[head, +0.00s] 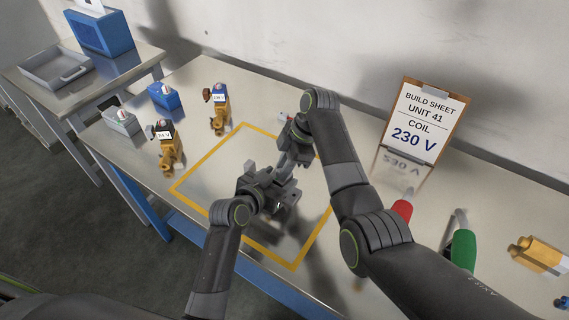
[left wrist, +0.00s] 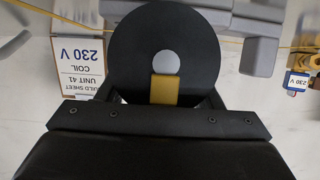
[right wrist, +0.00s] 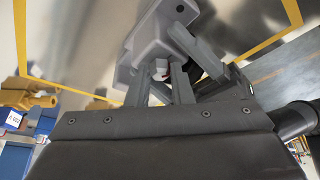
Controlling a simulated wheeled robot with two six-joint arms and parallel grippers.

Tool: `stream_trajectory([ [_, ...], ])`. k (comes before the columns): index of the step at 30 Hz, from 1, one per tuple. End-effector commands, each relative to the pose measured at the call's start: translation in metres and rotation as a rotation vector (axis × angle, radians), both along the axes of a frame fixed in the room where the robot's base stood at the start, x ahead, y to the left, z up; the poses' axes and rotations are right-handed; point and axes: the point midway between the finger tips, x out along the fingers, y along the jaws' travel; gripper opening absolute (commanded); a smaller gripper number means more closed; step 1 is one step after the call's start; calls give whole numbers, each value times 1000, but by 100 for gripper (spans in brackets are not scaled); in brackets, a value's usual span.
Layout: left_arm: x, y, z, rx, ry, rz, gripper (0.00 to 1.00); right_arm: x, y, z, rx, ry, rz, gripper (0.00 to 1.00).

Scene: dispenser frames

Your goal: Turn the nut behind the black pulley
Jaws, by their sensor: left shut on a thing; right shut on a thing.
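The black pulley (left wrist: 135,45) is a large dark disc with a grey hub in the left wrist view, with a brass-coloured piece below the hub. My left gripper (head: 268,198) is shut on the pulley, its fingers at the disc's lower edges. The pulley is mostly hidden by my arms in the head view. A grey housing (right wrist: 150,35) fills the upper middle of the right wrist view.
A yellow outline (head: 205,162) marks the work area on the metal table. Brass valves with coils (head: 219,112) and small boxes (head: 165,96) stand at the left. The build sheet (head: 420,118) reads 230 V. Red (head: 402,210) and green (head: 463,248) handles lie at the right.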

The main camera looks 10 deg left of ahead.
Motion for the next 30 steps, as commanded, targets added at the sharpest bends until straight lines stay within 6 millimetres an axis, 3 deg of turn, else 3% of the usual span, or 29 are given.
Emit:
stream_trajectory([
  [13, 0, 0, -1, -1, 4, 0, 14, -1, 0, 0, 1, 1, -61, 0],
  [14, 0, 0, -1, 0, 3, -1, 14, -1, 0, 0, 1, 1, -61, 24],
  [15, 0, 0, -1, 0, 3, -1, 14, -1, 0, 0, 1, 1, -61, 29],
  [24, 0, 0, -1, 0, 3, -1, 14, 0, -1, 2, 0, -1, -61, 29],
  [30, 0, 0, -1, 0, 3, -1, 14, 4, -10, 26, 2, -5, -62, 29],
])
